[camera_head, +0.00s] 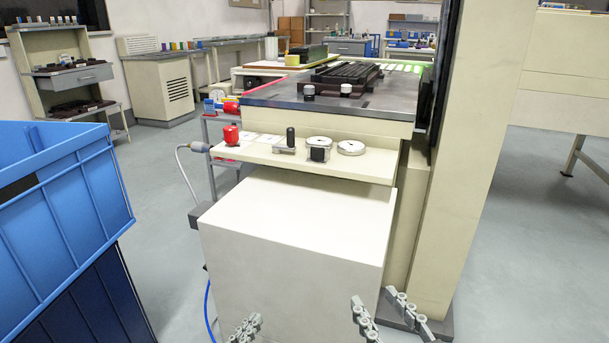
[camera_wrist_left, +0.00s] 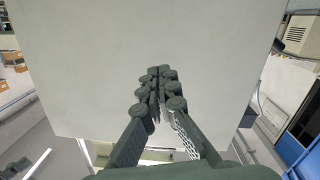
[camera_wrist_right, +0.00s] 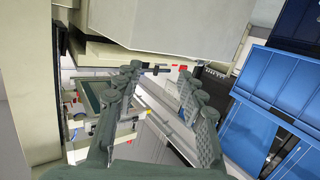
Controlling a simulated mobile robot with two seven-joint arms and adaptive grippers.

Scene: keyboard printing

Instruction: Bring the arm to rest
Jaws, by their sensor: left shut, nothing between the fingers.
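My left gripper (camera_head: 245,328) is at the bottom edge of the head view, in front of the cream machine's lower cabinet (camera_head: 300,225). In the left wrist view its fingers (camera_wrist_left: 157,88) are together with nothing between them, against a plain pale surface. My right gripper (camera_head: 387,312) is also at the bottom of the head view, right of the left one, near the cabinet's right side. Its two fingers stand apart, and the right wrist view (camera_wrist_right: 160,78) shows an empty gap between them. Most of both arms is out of the head view.
A tall cream column (camera_head: 470,150) stands at right. Blue crates (camera_head: 80,190) are stacked at left. Grey floor (camera_head: 160,215) is open between crates and machine.

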